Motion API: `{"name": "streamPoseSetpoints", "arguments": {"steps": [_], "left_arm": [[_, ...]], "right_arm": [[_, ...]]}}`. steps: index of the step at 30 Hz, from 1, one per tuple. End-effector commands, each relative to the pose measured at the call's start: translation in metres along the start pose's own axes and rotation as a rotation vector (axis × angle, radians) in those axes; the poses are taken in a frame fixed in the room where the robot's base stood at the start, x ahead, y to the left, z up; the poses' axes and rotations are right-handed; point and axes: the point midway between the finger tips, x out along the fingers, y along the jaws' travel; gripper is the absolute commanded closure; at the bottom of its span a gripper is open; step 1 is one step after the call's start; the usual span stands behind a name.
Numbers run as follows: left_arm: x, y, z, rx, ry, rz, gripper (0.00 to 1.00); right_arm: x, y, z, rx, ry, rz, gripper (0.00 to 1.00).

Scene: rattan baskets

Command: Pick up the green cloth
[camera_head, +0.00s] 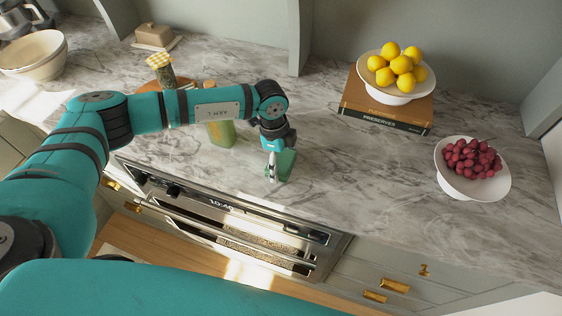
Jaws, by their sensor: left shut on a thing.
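A small green cloth (287,165) is at the front part of the marble counter, just above the oven. My left gripper (273,174) points down at its left side and is shut on it. The gripper's fingers hide part of the cloth. I cannot tell whether the cloth still touches the counter. My right gripper is not in view.
A jar with a yellow checked lid (160,70) is farther back. A bowl of lemons (397,96) sits on books (385,116). A bowl of red berries (455,185) stands at right. Counter between is clear.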

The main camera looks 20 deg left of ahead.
Motion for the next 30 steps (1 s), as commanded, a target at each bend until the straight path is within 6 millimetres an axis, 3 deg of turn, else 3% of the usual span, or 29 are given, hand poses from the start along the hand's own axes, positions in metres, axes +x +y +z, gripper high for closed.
{"name": "streamPoseSetpoints", "arguments": {"steps": [8, 13, 30], "left_arm": [[-0.011, -0.001, -0.001, 0.001, 0.001, -0.002, 0.41], [-0.033, 0.001, -0.004, 0.002, 0.001, -0.004, 0.41], [-0.04, 0.131, -0.036, 0.004, 0.001, 0.0, 0.42]], "right_arm": [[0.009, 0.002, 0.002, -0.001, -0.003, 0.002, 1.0], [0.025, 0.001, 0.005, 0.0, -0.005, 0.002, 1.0], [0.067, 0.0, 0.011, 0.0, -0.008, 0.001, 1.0]]}}
